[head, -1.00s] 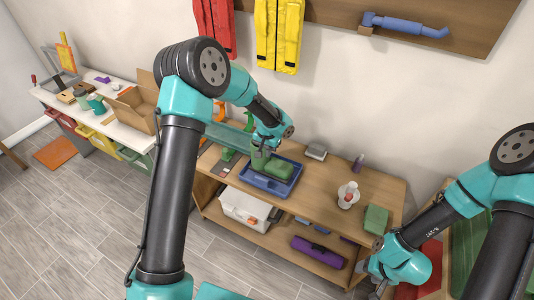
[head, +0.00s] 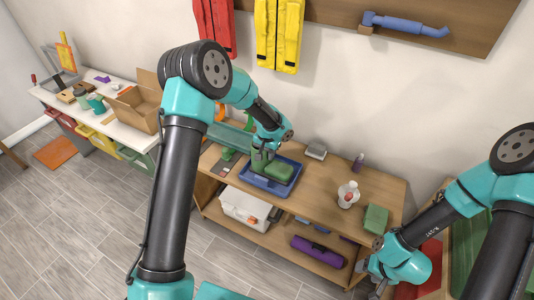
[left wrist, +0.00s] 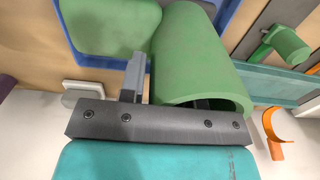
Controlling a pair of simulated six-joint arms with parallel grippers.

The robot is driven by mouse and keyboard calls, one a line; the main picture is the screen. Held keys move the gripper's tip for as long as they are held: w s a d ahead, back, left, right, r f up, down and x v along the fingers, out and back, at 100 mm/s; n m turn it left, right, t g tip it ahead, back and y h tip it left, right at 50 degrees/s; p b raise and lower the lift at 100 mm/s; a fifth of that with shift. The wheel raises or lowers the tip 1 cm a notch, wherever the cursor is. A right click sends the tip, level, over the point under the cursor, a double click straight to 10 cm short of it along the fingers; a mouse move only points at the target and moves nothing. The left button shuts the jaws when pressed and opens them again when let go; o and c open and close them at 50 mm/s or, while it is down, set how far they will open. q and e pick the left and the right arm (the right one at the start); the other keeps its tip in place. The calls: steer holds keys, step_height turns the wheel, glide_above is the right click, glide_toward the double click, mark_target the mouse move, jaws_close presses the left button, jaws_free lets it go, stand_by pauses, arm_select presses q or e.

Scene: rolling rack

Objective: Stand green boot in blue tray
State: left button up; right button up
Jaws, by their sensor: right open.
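The green boot (head: 279,173) is in the blue tray (head: 259,184) on the workbench. It looks upright, its toe toward the right in the head view. In the left wrist view the boot's shaft (left wrist: 195,55) rises toward the camera, its open top close to my gripper. My left gripper (head: 263,156) is at the top of the shaft. One finger (left wrist: 133,78) shows right beside the shaft; the other is mostly hidden by it, so its grip is unclear. The tray's blue rim also shows in the left wrist view (left wrist: 75,45). My right gripper (head: 372,272) is low at the right, away from the tray, and open.
On the workbench stand a white bottle (head: 348,194), a green block (head: 376,219), a grey box (head: 316,151) and a purple bottle (head: 358,162). The bench right of the tray is partly clear.

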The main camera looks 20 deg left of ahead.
arm_select(q)
step_height(320, 180, up, 12)
steer(key=shift+d+r, duration=0.1)
steer(key=shift+r, duration=0.1)
stand_by(0.4)
stand_by(0.5)
